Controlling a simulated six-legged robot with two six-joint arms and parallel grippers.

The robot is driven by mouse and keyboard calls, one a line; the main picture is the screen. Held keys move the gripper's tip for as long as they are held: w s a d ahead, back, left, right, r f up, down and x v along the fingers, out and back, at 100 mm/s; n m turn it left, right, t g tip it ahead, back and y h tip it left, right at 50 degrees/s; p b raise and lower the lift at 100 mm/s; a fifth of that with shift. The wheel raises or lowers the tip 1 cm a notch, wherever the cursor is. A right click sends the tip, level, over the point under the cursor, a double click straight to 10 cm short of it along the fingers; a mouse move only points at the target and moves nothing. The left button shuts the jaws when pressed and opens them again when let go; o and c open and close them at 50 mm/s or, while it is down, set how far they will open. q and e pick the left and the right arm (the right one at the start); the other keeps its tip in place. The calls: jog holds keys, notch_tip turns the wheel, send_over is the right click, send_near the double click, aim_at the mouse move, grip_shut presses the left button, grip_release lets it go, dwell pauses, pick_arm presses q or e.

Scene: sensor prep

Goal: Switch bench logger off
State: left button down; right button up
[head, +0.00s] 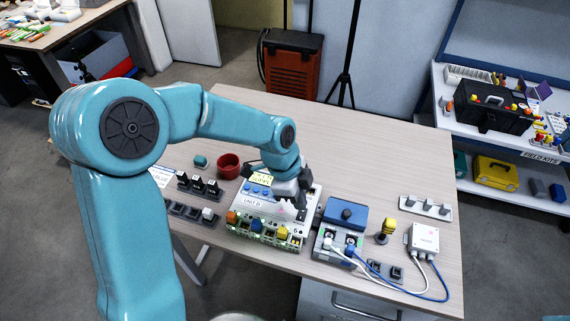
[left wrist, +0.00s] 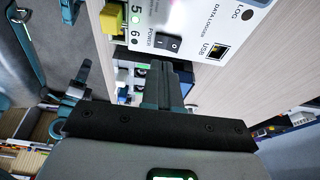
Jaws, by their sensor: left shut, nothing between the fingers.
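My left gripper (head: 300,205) is over the logger's right part in the head view. In the left wrist view its shut, empty fingers (left wrist: 163,68) end just below the switch in the picture; contact cannot be told. My right gripper is not in view.
A blue-topped box (head: 345,214) and cabled sockets stand right of the logger. A white box (head: 423,240) with cables is farther right. A red cup (head: 229,166) and black switch blocks are left. The table's back right is clear.

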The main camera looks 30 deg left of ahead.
pick_arm(q)
jog(key=v, duration=0.9)
jog(key=shift+w+r, duration=0.35)
jog(key=shift+w, duration=0.05)
jog(key=shift+a, duration=0.1)
jog(key=b, duration=0.2)
send_over(302, 214)
jog(key=f, duration=1.1)
jog(key=shift+w+a+f, duration=0.25)
jog(key=shift+a+f, duration=0.1)
jog(key=shift+f, duration=0.65)
